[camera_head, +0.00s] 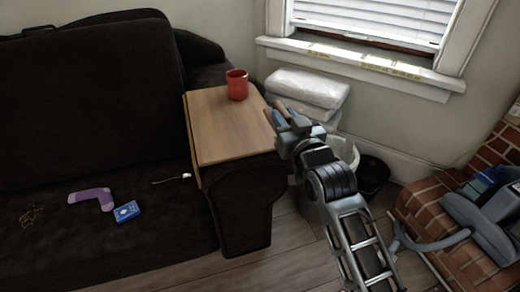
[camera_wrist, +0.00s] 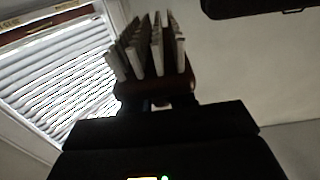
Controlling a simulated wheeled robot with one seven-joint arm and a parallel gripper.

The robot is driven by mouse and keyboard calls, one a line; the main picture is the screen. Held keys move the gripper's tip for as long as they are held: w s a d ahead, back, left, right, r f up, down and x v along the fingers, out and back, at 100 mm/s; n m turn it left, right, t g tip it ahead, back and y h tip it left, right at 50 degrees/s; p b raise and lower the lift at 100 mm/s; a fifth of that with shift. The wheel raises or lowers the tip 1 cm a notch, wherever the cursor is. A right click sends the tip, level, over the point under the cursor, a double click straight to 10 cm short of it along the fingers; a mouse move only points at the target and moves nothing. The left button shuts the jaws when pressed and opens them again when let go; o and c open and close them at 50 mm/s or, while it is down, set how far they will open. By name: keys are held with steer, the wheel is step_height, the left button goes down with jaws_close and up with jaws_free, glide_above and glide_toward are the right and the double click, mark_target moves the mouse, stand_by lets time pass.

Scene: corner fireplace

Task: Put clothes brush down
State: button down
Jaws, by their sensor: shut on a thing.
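My gripper (camera_head: 288,119) is shut on the clothes brush (camera_head: 280,108), just right of the wooden side table in the head view. The brush shows there only as a small brown piece between the fingers. In the wrist view the brush (camera_wrist: 156,88) has a reddish-brown wooden body and rows of pale bristles pointing up in the picture. The dark gripper (camera_wrist: 158,108) covers its lower part. The brush is held in the air, with the window behind it. The side table (camera_head: 225,135) has a light wooden top, mostly bare.
A red cup (camera_head: 237,84) stands at the table's back edge. The dark sofa (camera_head: 130,230) holds a purple thing (camera_head: 92,197), a blue box (camera_head: 126,211) and a spoon-like thing (camera_head: 172,179). White stacked bundles (camera_head: 308,88) are behind my gripper. A brick hearth (camera_head: 440,210) is at the right.

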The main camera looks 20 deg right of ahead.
steer(key=shift+w+r+b, duration=0.3)
steer(key=shift+w+r, duration=0.05)
steer(key=shift+r, duration=0.1)
steer(key=w+f+b, duration=0.1)
steer(key=w+f, duration=0.1)
steer(key=w, duration=0.1)
steer(key=w+a+f+b, duration=0.1)
steer(key=w+f, duration=0.1)
steer(key=w, duration=0.2)
steer(key=w+f+b, duration=0.1)
steer(key=w+f, duration=0.1)
steer(key=w, duration=0.2)
steer(key=shift+w+a+f+b, duration=0.2)
steer(key=shift+a+f+b, duration=0.1)
steer(key=shift+a+b, duration=0.1)
steer(key=shift+f+b, duration=0.65)
steer(key=shift+f, duration=1.35)
steer(key=shift+f, duration=0.2)
steer(key=c, duration=0.9)
jaws_free()
